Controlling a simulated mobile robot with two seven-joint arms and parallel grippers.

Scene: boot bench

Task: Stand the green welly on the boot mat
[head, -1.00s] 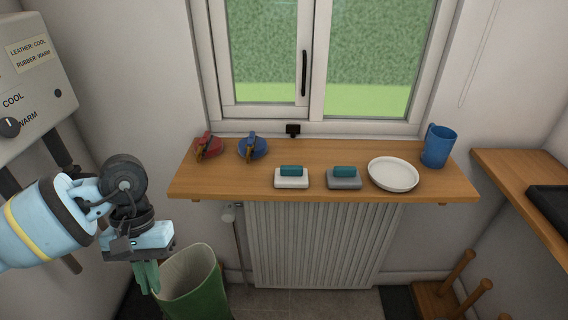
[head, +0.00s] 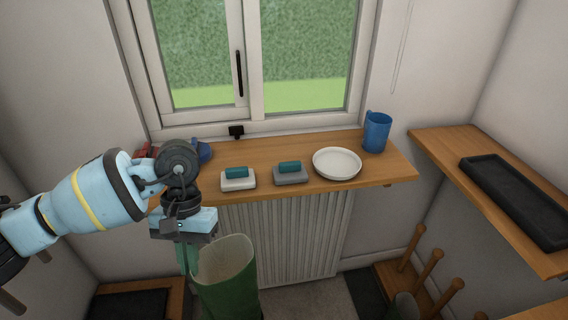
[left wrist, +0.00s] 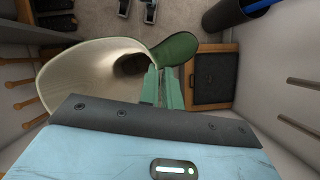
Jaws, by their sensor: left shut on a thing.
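The green welly (head: 228,285) hangs upright with its pale open top up, in front of the radiator. My left gripper (head: 187,258) is shut on the left side of its rim. In the left wrist view the pale inside of the shaft (left wrist: 95,72) and the green foot (left wrist: 175,48) show beside the green fingers (left wrist: 162,88). A black shallow tray (head: 515,200), which looks like the boot mat, lies empty on the right-hand wooden bench. My right gripper is out of view.
A wooden peg rack (head: 425,270) stands low at right. A dark panel in a wooden frame (head: 130,305) is low at left.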

